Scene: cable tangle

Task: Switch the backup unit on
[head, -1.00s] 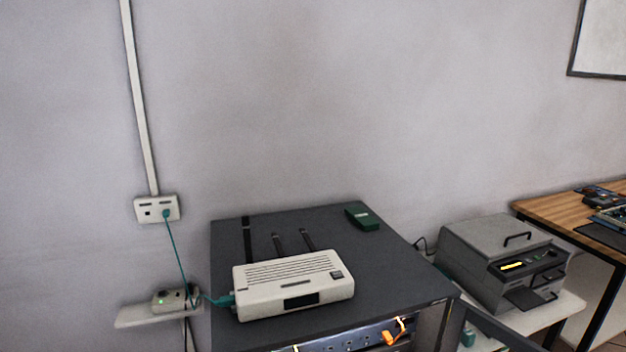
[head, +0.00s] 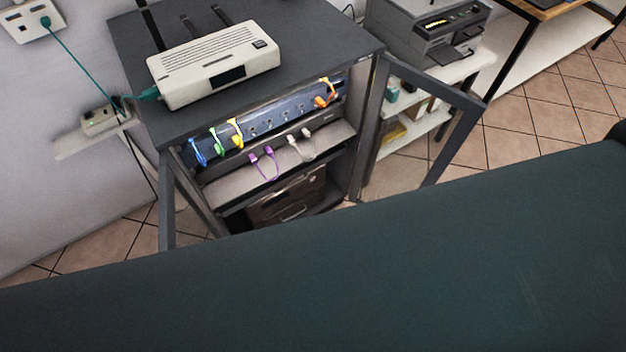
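No device is clearly marked as the backup unit in the head view. A dark box with a handle (head: 293,210) sits low inside the open rack cabinet (head: 130,40), its lower part hidden. Above it is a grey shelf unit with purple and white cable loops (head: 264,163). Above that is a blue panel (head: 270,118) with blue, green, yellow and orange plugs. A white router (head: 213,62) with antennas stands on the cabinet top. A small box (head: 98,121) sits on a wall shelf, with a teal cable running near it. Neither gripper is in view.
Both cabinet doors stand open; the right door (head: 455,140) swings out over the tiled floor. A grey printer (head: 425,35) stands on a white shelf unit to the right. A wall socket (head: 32,20) is at upper left. A broad dark teal surface, perhaps mine, covers the bottom.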

